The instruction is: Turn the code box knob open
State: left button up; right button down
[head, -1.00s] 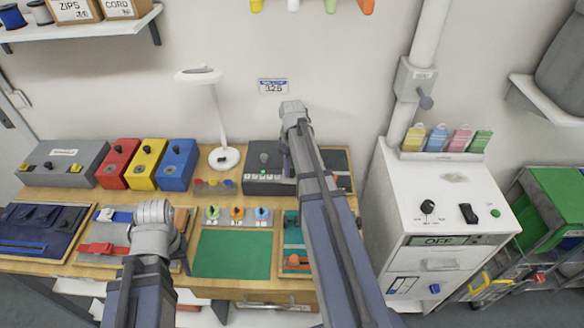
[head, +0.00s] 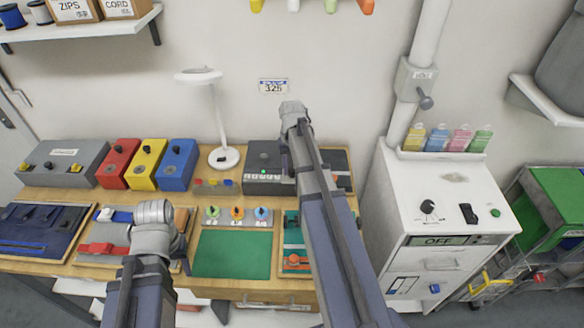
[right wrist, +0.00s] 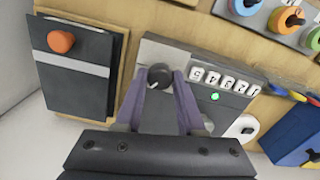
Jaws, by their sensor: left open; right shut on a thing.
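The code box (head: 258,158) is a dark grey box at the back of the bench, with a row of white numbered keys and a lit green lamp. In the right wrist view, the code box (right wrist: 180,60) shows its dark round knob (right wrist: 159,76) on a light plate. My right gripper (right wrist: 161,80) has its purple fingers closed on either side of this knob. In the head view my right arm hides the knob. My left gripper (head: 154,215) is over the left part of the bench, away from the code box. Its fingertips are hard to see.
A white lamp (head: 222,158) stands just left of the code box. Blue (head: 178,165), yellow (head: 147,163) and red (head: 117,163) boxes stand further left. A green mat (head: 232,254) lies in front. A white cabinet (head: 445,195) stands to the right.

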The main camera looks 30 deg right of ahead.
aim_at(292, 170)
jog(key=m, duration=0.5)
jog(key=shift+m, duration=0.3)
jog(key=m, duration=0.5)
jog(key=shift+m, duration=0.4)
jog(key=c, duration=0.5)
grip_release()
jog(key=shift+r, duration=0.15)
notch_tip(292, 170, up, 8)
jog(key=p, duration=0.8)
jog(key=shift+f, duration=0.2)
